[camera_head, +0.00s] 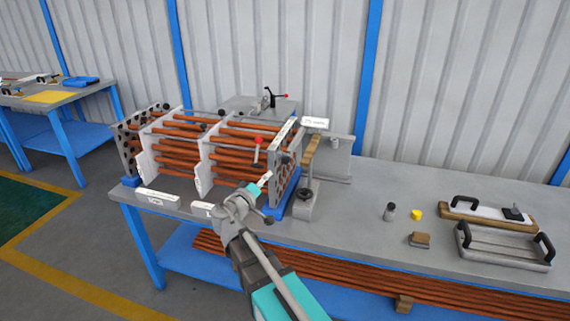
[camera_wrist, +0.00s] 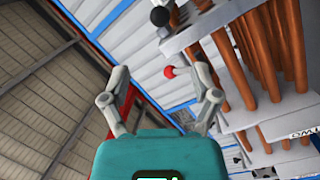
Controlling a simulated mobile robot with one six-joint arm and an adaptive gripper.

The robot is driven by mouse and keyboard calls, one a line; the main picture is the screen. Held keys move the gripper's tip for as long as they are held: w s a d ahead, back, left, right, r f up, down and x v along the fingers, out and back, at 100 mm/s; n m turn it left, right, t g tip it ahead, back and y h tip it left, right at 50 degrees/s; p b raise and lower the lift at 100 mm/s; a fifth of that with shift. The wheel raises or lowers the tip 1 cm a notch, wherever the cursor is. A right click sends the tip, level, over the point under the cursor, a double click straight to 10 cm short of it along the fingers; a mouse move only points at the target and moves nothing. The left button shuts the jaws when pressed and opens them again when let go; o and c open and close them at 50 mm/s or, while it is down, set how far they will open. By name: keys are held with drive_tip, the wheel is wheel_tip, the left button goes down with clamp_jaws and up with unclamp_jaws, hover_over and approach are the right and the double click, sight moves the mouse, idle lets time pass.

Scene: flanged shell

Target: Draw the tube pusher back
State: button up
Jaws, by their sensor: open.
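A bundle of copper-coloured tubes (camera_head: 180,157) runs through upright white plates to a perforated grey end plate (camera_head: 287,183) on the bench; the tubes also show in the wrist view (camera_wrist: 268,50). A red-knobbed lever (camera_head: 257,148) stands in front of the tubes; a red ball (camera_wrist: 169,72) shows beyond my fingers in the wrist view. I cannot tell for sure which part is the tube pusher. My gripper (camera_head: 250,195) is in front of the end plate, near the bench's front edge.
A grey post with a black knob (camera_head: 305,193) stands right of the end plate. Further right on the bench (camera_head: 370,235) lie a small bottle (camera_head: 390,211), a yellow piece (camera_head: 416,214) and handled trays (camera_head: 505,247). Long tubes lie on the shelf below.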

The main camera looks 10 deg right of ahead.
sight(283, 161)
idle(0.3)
drive_tip(key=shift+x, duration=6.85)
clamp_jaws()
